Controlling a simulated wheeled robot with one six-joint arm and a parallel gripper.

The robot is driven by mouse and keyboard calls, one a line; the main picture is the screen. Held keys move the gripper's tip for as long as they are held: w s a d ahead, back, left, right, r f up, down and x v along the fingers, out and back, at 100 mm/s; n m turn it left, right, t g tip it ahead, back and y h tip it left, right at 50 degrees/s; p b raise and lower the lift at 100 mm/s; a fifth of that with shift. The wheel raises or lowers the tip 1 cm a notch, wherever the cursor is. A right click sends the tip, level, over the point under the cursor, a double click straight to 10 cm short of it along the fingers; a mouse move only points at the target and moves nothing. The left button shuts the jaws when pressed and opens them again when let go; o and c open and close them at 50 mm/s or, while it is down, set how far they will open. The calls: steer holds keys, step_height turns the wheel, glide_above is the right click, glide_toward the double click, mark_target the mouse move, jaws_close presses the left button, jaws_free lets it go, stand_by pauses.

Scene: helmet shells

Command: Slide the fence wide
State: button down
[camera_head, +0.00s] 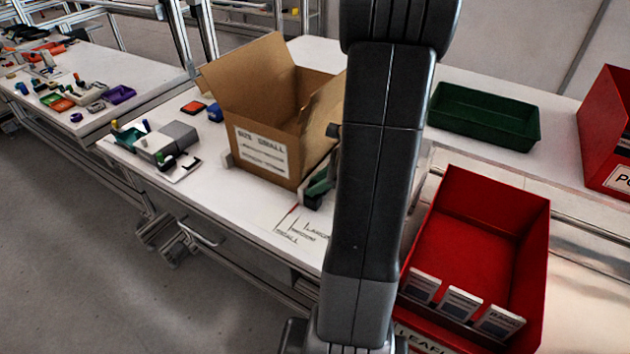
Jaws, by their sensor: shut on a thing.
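The fence (314,199) shows as a small dark and green piece low at the right side of the open cardboard box (268,110), which is labelled for size small. My arm hides much of this area. Only a bit of my gripper (324,179) shows, at the left edge of my arm; it is shut on the fence. Its fingertips are not clear. The printed size marks (302,229), with small, medium and large, lie on the white table just in front of the fence.
A grey block (174,139) and small parts sit left of the box. A green tray (483,115) stands at the back right. A red leaflet bin (478,245) stands at the right, another red bin (609,135) beyond it. The table's front strip is clear.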

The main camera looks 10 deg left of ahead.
steer(key=s+d, duration=0.1)
steer(key=d, duration=0.2)
steer(key=s+d+p, duration=0.1)
steer(key=d, duration=0.2)
steer(key=s+d, duration=0.1)
steer(key=d, duration=0.2)
steer(key=shift+s+d+p, duration=0.25)
steer(key=shift+d+p, duration=0.1)
steer(key=shift+p, duration=0.05)
steer(key=c, duration=1.4)
jaws_free()
steer(key=shift+c, duration=0.2)
steer(key=v, duration=1.4)
steer(key=shift+p, duration=0.4)
steer(key=shift+a+f, duration=0.1)
